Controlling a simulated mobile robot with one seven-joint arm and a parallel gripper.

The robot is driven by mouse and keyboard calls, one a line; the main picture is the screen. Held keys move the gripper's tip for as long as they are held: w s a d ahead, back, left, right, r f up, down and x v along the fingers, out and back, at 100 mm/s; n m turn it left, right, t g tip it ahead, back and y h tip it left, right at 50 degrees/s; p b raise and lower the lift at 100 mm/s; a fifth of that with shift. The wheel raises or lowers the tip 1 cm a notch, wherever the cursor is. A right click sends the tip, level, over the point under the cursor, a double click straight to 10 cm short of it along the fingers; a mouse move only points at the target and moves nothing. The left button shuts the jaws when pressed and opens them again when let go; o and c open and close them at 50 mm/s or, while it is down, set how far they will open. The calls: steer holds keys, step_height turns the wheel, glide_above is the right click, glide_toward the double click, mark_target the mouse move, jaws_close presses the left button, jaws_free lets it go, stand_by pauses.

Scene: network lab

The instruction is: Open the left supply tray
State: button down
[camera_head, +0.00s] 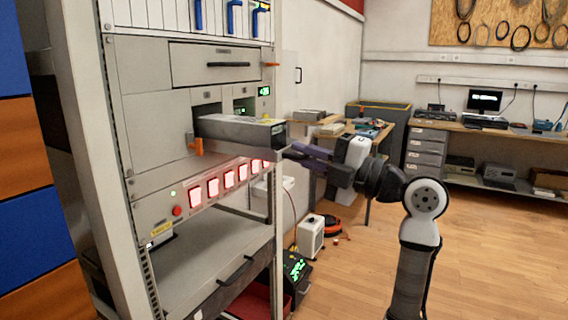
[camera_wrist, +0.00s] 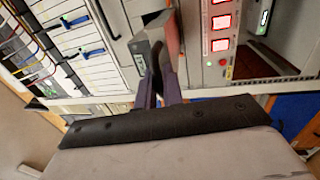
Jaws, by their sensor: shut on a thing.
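The left supply tray (camera_head: 235,130) is a long grey box that sticks well out of its slot in the rack's middle panel. My gripper (camera_head: 290,151) is at the tray's front end, with its purple fingers shut on the handle there. In the wrist view, the fingers of my gripper (camera_wrist: 158,90) reach up to the front of the tray (camera_wrist: 140,48). The handle is mostly hidden between the fingers.
An orange latch (camera_head: 196,146) is beside the slot. A closed wide drawer (camera_head: 215,65) is above and a row of lit red buttons (camera_head: 229,177) below. A workbench (camera_head: 490,130) stands at the back right. The wooden floor (camera_head: 490,250) is clear at the right.

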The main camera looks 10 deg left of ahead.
steer(key=shift+s+d, duration=0.2)
steer(key=shift+d, duration=0.3)
steer(key=c, duration=1.6)
jaws_free()
steer(key=shift+c, duration=0.2)
steer(key=b+v, duration=0.2)
steer(key=v, duration=1.1)
steer(key=shift+s+d+b, duration=0.15)
steer(key=shift+d+b, duration=0.2)
steer(key=shift+d, duration=0.05)
